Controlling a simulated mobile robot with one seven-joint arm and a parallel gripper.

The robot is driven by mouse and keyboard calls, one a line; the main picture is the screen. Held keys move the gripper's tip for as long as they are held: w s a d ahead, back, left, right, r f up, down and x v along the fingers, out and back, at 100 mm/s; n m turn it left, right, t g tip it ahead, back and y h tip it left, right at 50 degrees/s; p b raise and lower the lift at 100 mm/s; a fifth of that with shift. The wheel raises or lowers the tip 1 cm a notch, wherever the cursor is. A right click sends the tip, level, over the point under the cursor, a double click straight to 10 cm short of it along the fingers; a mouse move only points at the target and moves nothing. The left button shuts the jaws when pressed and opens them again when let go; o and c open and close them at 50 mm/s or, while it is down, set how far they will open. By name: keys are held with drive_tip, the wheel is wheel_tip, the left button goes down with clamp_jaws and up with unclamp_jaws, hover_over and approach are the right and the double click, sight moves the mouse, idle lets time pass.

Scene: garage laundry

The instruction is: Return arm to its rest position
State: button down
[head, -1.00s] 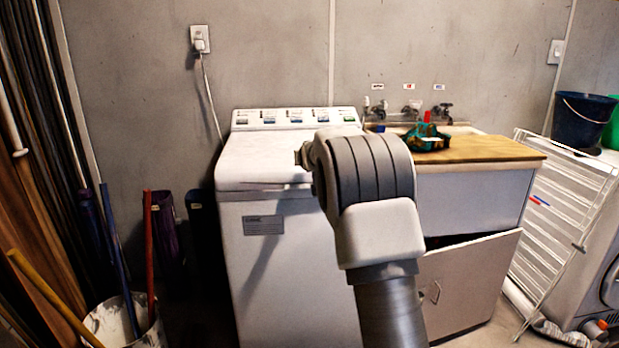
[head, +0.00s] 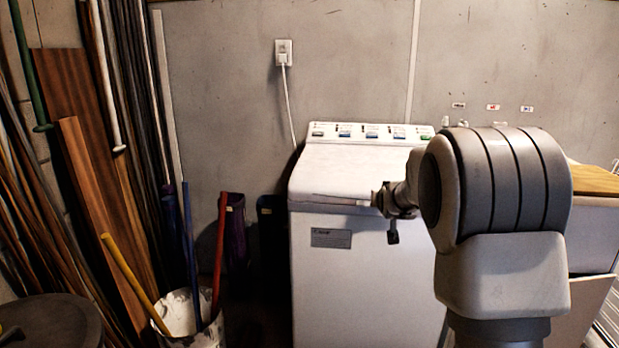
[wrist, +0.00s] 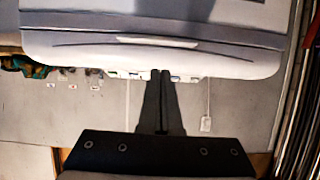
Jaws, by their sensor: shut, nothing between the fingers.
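My gripper (wrist: 160,73) shows in the wrist view with its two dark fingers together and nothing between them. The fingertips are hard to make out there.
A bucket (head: 182,312) with a yellow, a blue and a red pole stands left of the washer. Wooden boards (head: 95,180) and several poles lean at the left. A dark round lid (head: 50,325) is at the lower left. The sink counter (head: 597,180) is partly behind my arm.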

drive_tip(key=s+a+r+g+y, duration=0.1)
drive_tip(key=s+a+r, duration=0.1)
drive_tip(key=s, duration=0.6)
drive_tip(key=s+a+r+g, duration=0.1)
drive_tip(key=s+a+g, duration=0.15)
drive_tip(key=s, duration=0.45)
drive_tip(key=s+a+r+g+y, duration=0.1)
drive_tip(key=s+a+r, duration=0.15)
drive_tip(key=s, duration=0.55)
drive_tip(key=s+a+f+n+g, duration=0.1)
drive_tip(key=s+a+f+g, duration=0.15)
drive_tip(key=s, duration=0.85)
drive_tip(key=s+a+f+n+g, duration=0.1)
drive_tip(key=s+f, duration=0.3)
drive_tip(key=s, duration=0.8)
wheel_tip(320, 180, up, 23)
drive_tip(key=p, duration=2.2)
drive_tip(key=shift+w+y+p, duration=0.3)
drive_tip(key=shift+p, duration=0.05)
